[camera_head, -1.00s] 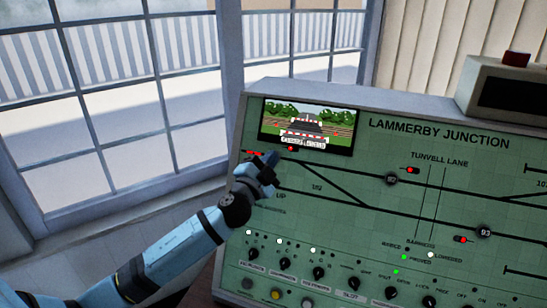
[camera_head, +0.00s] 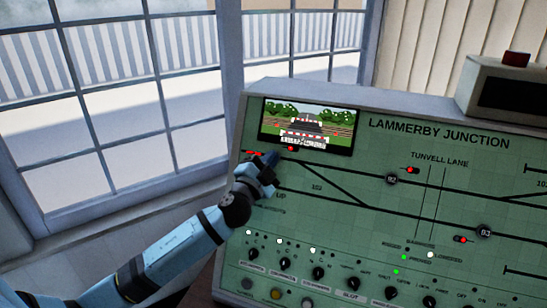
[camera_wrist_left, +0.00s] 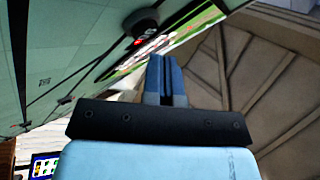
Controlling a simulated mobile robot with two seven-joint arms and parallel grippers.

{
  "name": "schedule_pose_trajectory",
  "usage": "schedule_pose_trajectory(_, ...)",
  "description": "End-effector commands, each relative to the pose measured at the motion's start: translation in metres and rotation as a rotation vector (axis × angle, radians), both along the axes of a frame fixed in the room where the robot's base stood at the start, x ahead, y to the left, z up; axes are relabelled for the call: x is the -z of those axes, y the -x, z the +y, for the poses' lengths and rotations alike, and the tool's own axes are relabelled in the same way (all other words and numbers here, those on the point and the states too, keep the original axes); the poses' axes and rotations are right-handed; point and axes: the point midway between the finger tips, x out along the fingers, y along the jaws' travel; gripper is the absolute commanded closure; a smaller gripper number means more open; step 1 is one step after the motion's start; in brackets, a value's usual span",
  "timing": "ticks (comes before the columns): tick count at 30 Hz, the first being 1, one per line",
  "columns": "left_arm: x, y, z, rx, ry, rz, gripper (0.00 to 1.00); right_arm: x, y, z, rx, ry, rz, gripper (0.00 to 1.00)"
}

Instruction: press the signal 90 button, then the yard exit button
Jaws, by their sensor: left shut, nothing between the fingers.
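The green sloped control panel (camera_head: 330,225) reads LAMMERBY JUNCTION. My left gripper (camera_head: 271,158) is at its upper left, just below the screen, with its blue fingers shut and empty. In the left wrist view the fingertips (camera_wrist_left: 163,60) point toward a dark round button (camera_wrist_left: 145,22) with pale markings, probably signal 90; a red light glows beside it. The fingertips look close to it, but contact is not clear. In the head view the gripper hides that spot. I cannot pick out the yard exit button by its label. My right gripper is not in view.
Other round buttons (camera_head: 391,179) and (camera_head: 484,232) sit on the track lines. A row of knobs (camera_head: 318,273) runs along the lower panel. A screen (camera_head: 307,126) is above the fingers. A grey box with a red lamp (camera_head: 517,59) stands on top right.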

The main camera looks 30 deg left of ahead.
Motion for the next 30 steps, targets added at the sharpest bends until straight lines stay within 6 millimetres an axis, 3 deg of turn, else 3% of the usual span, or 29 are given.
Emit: schedule_pose_trajectory(30, 0.006, -0.011, 0.002, 0.0, 0.001, -0.001, 1.0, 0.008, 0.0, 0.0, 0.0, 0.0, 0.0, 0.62)
